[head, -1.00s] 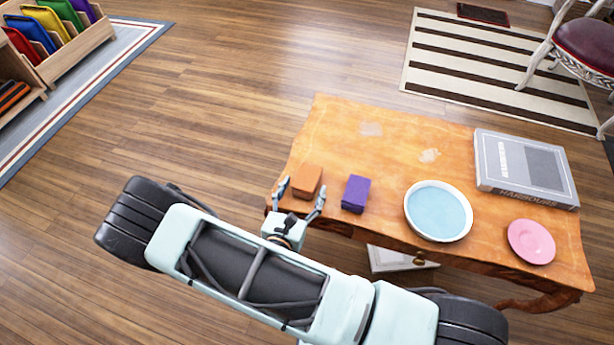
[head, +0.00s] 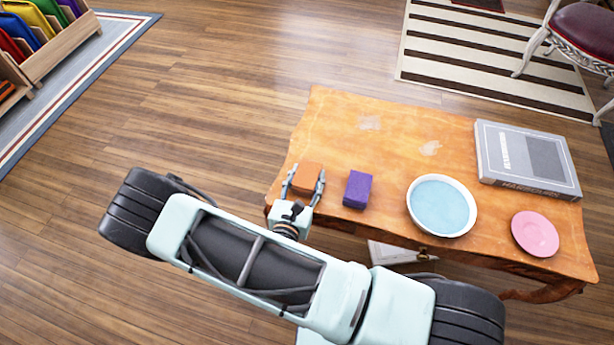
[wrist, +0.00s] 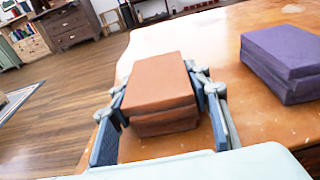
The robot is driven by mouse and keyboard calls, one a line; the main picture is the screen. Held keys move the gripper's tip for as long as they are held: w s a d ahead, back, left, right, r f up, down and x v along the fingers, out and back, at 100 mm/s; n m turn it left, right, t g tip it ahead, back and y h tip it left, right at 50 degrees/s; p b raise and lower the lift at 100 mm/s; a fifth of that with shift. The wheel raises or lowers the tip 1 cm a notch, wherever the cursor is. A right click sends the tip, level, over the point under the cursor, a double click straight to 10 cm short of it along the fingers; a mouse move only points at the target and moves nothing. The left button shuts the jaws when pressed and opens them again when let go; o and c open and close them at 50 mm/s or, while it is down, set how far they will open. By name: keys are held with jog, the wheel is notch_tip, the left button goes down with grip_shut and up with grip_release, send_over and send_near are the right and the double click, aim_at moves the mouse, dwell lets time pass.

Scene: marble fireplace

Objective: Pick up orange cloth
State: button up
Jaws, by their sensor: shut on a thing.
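The orange cloth (head: 308,177) is a small folded block at the left end of the wooden table (head: 385,155). My gripper (head: 305,182) has one finger on each side of it and is shut on it. In the wrist view the orange cloth (wrist: 160,92) sits between the two fingers, and it appears to rest on the tabletop. Its near lower edge is close to my gripper's palm.
A purple folded cloth (head: 357,189) lies just right of the orange one. Further right are a white bowl with blue inside (head: 441,205), a pink plate (head: 535,233) and a grey book (head: 527,157). The table's far middle is clear.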

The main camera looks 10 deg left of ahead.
jog(key=shift+c, duration=0.9)
jog(key=shift+r, duration=0.1)
